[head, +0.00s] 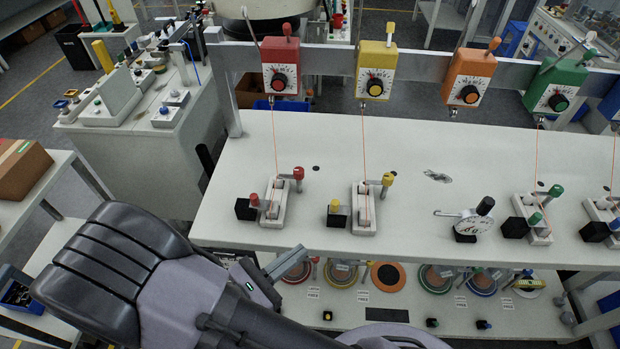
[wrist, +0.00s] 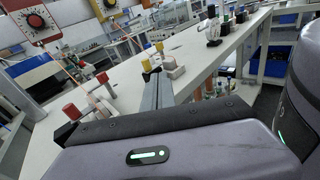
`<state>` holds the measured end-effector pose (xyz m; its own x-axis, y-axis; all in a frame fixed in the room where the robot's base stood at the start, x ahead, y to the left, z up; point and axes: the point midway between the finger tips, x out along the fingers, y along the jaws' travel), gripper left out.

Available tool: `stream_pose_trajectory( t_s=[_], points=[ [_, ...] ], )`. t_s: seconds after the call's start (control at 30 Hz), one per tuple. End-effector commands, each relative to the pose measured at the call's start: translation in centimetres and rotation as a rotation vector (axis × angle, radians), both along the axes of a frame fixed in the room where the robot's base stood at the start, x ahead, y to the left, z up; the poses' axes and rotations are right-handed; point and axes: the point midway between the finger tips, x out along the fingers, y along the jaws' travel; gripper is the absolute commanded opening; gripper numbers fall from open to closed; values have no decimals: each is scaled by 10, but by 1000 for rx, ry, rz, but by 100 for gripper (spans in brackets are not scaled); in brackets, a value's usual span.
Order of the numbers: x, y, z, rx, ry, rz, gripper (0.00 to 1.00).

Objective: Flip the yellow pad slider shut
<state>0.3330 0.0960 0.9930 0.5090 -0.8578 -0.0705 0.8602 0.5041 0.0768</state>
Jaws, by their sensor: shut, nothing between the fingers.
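The yellow pad slider (head: 363,222) is a small white fixture on the white bench. A yellow-tipped lever (head: 388,180) stands up at its right side, and a black block with a yellow knob (head: 337,208) is at its left. A thin orange cord runs from it up to the yellow dial box (head: 375,70). In the wrist view the yellow slider (wrist: 172,68) lies just beyond my finger tips. My gripper (head: 298,252) is shut and empty, at the bench's front edge, lower left of the yellow slider and apart from it. In the wrist view my gripper (wrist: 157,82) points towards the slider.
The red slider (head: 274,208) stands left of the yellow one, with its red lever upright. A white dial gauge (head: 468,220) and green slider (head: 538,225) stand to the right. A lower shelf (head: 400,318) holds colored discs.

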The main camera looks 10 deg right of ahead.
Motion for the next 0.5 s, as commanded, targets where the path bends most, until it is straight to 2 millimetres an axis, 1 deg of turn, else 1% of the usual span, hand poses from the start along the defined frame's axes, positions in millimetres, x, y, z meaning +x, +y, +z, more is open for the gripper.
stream_pose_trajectory(
  t_s=[0.03, 0.1, 0.17, 0.5],
  points=[
    [1, 8, -6, -45, 12, 55, 0],
    [3, 16, -12, -86, 20, 110, 0],
    [3, 19, -15, -102, 23, 133, 0],
    [5, 18, -16, -105, 24, 137, 0]
  ],
)
